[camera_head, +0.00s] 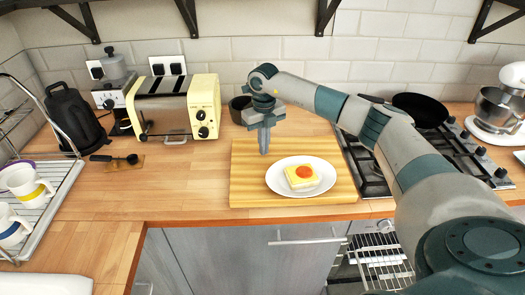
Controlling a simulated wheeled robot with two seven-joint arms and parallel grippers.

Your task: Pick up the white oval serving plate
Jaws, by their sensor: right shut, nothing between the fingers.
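The white oval serving plate (277,182) lies on a wooden cutting board (243,190) on the counter. A square slice of bread with a round orange-red topping (304,174) rests on the plate. My right gripper (264,150) points down over the board, behind and left of the plate. Its fingers are shut and empty, and they look apart from the plate's rim. My left gripper is out of view.
A dish rack with mugs (22,180) is at the left edge. A gas hob (465,150) with a black pan (420,106) is right of the board. The counter left of the board is mostly clear.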

